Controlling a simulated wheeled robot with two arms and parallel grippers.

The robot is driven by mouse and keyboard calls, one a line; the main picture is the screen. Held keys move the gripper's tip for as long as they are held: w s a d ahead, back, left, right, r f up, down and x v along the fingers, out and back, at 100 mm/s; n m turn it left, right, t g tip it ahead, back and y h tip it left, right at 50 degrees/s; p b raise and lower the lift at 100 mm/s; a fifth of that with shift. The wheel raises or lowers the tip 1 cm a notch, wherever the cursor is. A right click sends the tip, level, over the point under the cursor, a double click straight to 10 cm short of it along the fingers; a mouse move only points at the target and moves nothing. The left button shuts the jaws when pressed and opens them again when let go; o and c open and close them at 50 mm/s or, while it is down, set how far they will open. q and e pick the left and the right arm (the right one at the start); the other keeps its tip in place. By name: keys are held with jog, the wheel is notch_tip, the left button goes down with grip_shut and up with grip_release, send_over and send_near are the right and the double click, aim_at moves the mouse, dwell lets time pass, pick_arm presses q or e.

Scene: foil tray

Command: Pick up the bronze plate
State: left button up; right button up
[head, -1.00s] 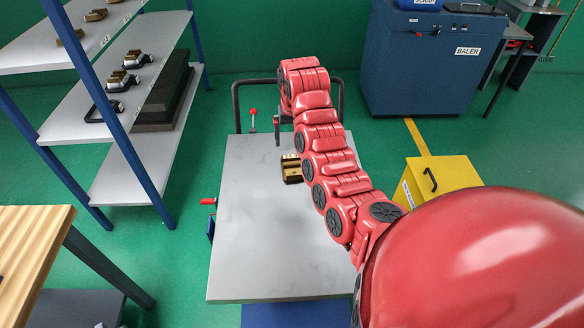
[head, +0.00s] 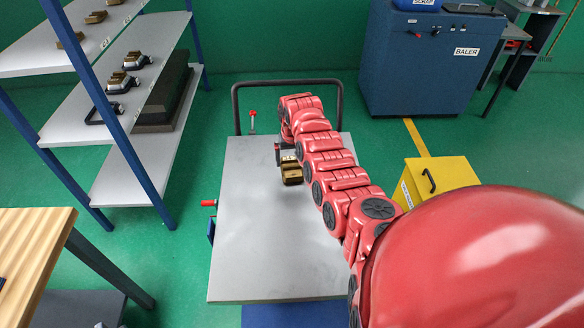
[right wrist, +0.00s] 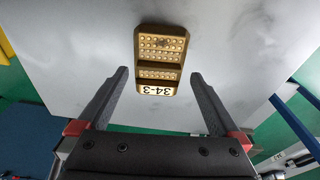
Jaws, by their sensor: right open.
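The bronze plate (head: 292,173) is a small stepped bronze block on the grey top of a cart (head: 262,240), in the head view just left of my right arm. In the right wrist view the bronze plate (right wrist: 162,45) shows rows of round studs and a white label that reads 34-3 upside down. My right gripper (right wrist: 160,75) is open. Its two dark fingers lie on either side of the plate's labelled end in that picture, with clear gaps; I cannot tell the height between them. In the head view the right gripper (head: 285,155) is partly hidden by my arm. My left gripper is out of view.
A dark handle rail (head: 288,83) rises at the cart's far end. A shelf rack (head: 125,185) with several bronze-topped parts stands at left. A blue baler (head: 420,65) and a yellow box (head: 445,172) are at right. The cart's near top is bare.

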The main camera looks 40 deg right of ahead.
aim_at(292, 166)
jog(key=shift+w+d+f, duration=0.1)
jog(key=shift+f, duration=0.1)
notch_tip(292, 166, down, 2)
jog(key=shift+w+f+b, duration=0.1)
jog(key=shift+b, duration=0.35)
jog(key=shift+w+d+f, duration=0.1)
jog(key=shift+d+f, duration=0.05)
jog(key=shift+f, duration=0.1)
grip_shut()
